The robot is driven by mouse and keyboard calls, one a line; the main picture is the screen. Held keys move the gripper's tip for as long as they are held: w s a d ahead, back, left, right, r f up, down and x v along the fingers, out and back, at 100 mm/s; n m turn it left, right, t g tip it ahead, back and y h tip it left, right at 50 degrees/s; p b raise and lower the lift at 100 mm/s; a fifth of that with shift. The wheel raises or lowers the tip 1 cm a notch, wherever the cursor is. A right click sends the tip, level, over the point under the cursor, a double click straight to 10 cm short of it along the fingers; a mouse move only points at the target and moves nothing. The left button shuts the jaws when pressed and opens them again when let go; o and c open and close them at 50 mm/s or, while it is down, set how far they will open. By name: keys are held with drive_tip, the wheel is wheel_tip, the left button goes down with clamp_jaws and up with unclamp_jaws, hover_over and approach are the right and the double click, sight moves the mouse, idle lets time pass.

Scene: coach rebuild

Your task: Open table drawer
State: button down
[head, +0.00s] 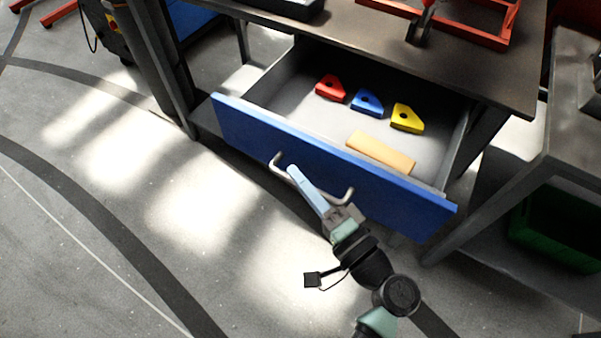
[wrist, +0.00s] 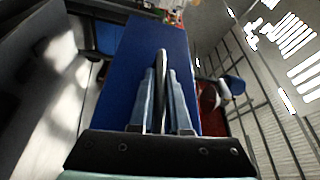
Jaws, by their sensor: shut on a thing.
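The table drawer has a blue front (head: 400,196) and stands pulled well out from under the dark table top (head: 480,65). Its blue front also fills the middle of the wrist view (wrist: 140,60). Inside lie a red block (head: 330,88), a blue block (head: 367,102), a yellow block (head: 407,118) and a flat tan block (head: 380,151). The drawer handle (head: 277,160) is a grey bar on the blue front. My gripper (head: 296,175) is shut on the handle, and the wrist view shows the bar (wrist: 162,75) between its two fingers.
A grey bench (head: 570,120) stands to the right, with a green crate (head: 555,235) on its lower shelf. A red frame (head: 470,28) lies on the table top. Dark table legs flank the drawer. The floor (head: 130,200) in front and to the left is clear.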

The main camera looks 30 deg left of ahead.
drive_tip(key=shift+s, duration=0.1)
idle(0.3)
drive_tip(key=c, duration=0.9)
unclamp_jaws()
drive_tip(key=v, duration=1.3)
drive_tip(key=shift+p, duration=0.3)
